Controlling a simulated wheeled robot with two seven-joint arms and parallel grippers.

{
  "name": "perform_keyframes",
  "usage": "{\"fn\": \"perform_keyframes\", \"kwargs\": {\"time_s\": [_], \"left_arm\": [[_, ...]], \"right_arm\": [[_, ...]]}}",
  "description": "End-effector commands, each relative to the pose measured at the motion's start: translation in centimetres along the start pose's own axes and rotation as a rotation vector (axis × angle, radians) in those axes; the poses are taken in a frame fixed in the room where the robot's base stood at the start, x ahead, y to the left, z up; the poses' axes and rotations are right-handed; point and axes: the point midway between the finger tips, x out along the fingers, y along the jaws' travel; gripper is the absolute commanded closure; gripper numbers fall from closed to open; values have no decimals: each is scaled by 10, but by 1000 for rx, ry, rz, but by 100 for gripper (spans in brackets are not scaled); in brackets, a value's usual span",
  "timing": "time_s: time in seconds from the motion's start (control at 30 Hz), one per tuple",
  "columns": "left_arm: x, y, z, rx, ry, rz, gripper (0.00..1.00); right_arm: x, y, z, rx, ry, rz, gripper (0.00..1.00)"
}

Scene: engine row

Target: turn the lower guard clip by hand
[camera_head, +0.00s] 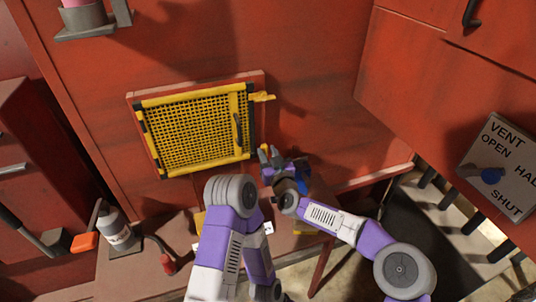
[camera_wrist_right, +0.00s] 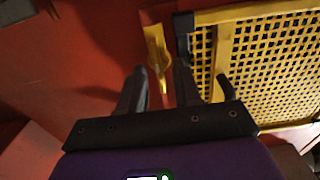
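The yellow mesh guard (camera_head: 196,131) is mounted on the red panel, and it fills the right of the right wrist view (camera_wrist_right: 270,60). The lower guard clip (camera_wrist_right: 157,48) is a small yellow piece beside the guard's black corner. In the head view only a bit of it (camera_head: 265,148) shows above my right gripper. My right gripper (camera_head: 271,156) is at the guard's lower right corner. In the right wrist view its two fingers (camera_wrist_right: 160,88) are apart, with the clip's narrow end between them; I cannot tell if they touch. My left arm is folded; its fingers are out of sight.
The upper yellow clip (camera_head: 263,97) sticks out right of the guard. A dark handle (camera_head: 238,132) stands on the guard. A lettered plate with a blue knob (camera_head: 487,176) is at right. A bottle (camera_head: 118,232) and a red-ended tool (camera_head: 168,264) are at lower left.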

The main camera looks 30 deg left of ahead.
Motion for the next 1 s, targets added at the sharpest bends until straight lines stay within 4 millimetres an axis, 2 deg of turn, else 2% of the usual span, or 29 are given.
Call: {"fn": "perform_keyframes", "kwargs": {"time_s": [0.17,0.3,0.4,0.73,1.0], "left_arm": [[0,0,0,0,0,0,100],[0,0,0,0,0,0,100],[0,0,0,0,0,0,100],[5,-2,0,0,0,0,100],[24,-9,-1,0,0,0,100]], "right_arm": [[0,0,0,0,0,0,67],[0,0,0,0,0,0,88],[0,0,0,0,0,0,100],[0,0,1,35,0,0,100],[0,2,3,193,4,0,100]]}}
